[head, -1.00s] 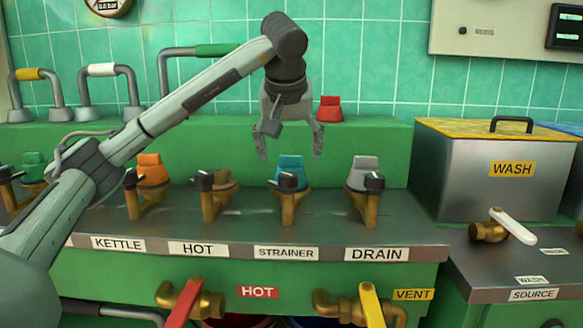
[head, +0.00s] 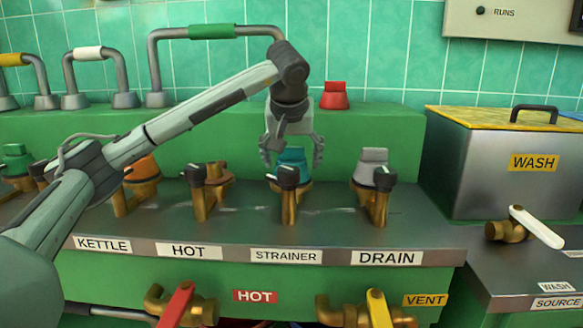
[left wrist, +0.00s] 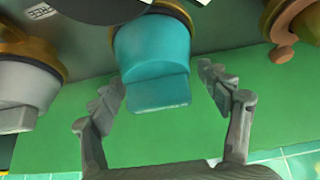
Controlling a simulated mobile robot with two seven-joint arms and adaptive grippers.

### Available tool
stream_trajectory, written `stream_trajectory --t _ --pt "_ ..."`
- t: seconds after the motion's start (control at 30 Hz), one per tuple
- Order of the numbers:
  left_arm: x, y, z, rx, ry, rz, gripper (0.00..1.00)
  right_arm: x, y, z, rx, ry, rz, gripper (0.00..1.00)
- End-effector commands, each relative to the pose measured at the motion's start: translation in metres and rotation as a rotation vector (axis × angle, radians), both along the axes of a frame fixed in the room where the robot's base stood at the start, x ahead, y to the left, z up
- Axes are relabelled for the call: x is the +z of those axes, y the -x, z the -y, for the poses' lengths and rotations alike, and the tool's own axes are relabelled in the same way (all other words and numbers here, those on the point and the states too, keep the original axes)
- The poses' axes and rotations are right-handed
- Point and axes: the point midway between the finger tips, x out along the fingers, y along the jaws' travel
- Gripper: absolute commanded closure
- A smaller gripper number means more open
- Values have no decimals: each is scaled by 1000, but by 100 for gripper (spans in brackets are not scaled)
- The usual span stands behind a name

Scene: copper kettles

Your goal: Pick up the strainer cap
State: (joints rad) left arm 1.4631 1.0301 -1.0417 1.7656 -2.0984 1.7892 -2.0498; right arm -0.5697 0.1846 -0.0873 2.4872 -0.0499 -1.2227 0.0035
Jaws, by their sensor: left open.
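The strainer cap is teal and sits upright on its brass fitting behind the STRAINER label (head: 286,256). In the head view the cap (head: 292,160) is partly hidden by my left gripper and by a black-knobbed brass valve in front. My left gripper (head: 291,160) points down over the cap with its jaws open. In the left wrist view the teal cap (left wrist: 155,60) lies between the two spread fingers (left wrist: 163,88). Its narrow top tab reaches in between the fingertips, with a gap visible on each side. My right gripper is not in view.
A grey cap (head: 370,162) stands to the right above DRAIN, and an orange cap (head: 142,170) to the left. A red cap (head: 333,95) sits on the green ledge behind. Brass valves with black knobs line the counter front. A steel WASH box (head: 500,165) stands at right.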

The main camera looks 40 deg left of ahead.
Motion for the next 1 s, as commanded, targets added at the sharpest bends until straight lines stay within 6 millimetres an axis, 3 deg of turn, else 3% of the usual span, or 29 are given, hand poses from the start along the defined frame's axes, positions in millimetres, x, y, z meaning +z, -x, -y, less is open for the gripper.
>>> stream_trajectory --t 0.27,0.7,1.0 --pt "-4 -2 -1 0 -1 1 23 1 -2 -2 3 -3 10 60" --pt "-4 -2 -1 -1 0 0 74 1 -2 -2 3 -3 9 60" --pt "-2 -2 -1 -1 1 -1 74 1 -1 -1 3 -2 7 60"
